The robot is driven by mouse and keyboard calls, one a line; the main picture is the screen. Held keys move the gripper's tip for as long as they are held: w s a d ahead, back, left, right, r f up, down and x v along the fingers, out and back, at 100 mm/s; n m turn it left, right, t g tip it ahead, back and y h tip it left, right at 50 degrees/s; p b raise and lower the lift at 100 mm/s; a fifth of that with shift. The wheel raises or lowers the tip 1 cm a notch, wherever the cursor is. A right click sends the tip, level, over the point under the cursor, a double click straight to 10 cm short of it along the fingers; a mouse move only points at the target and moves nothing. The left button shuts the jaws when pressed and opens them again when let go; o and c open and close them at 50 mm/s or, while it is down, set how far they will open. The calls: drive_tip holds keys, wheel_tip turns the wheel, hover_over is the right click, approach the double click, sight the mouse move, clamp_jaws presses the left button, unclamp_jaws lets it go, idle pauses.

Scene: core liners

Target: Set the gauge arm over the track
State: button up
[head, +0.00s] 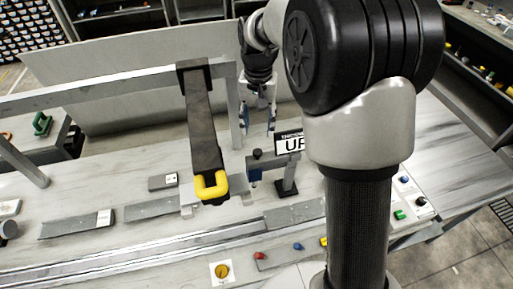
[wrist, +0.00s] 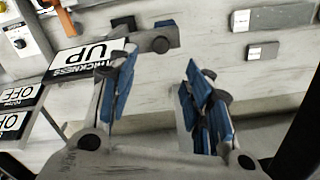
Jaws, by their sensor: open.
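The gauge arm (head: 268,161) is a short grey bar on an upright post with a dark foot. In the wrist view the gauge arm (wrist: 151,40) shows beyond the fingertips, next to the "THICKNESS UP" sign. The track (head: 130,259) is a pair of metal rails running across the front of the bench; the gauge arm is behind it. My gripper (head: 258,120) is open, with blue finger pads, above and behind the gauge arm. Its fingers also show in the wrist view (wrist: 161,65), apart and empty.
A dark lever with a yellow handle (head: 211,186) hangs left of the gauge. A metal rail (head: 110,85) crosses behind it. Flat grey pieces (head: 76,225) lie on the bench. A yellow button (head: 221,271) is at the front; a control panel (head: 408,205) is at right.

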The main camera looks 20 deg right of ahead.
sight(257, 151)
wheel_tip(257, 151, down, 11)
drive_tip(key=shift+f+b, duration=0.1)
drive_tip(key=shift+b, duration=0.8)
drive_tip(key=shift+c, duration=0.3)
clamp_jaws()
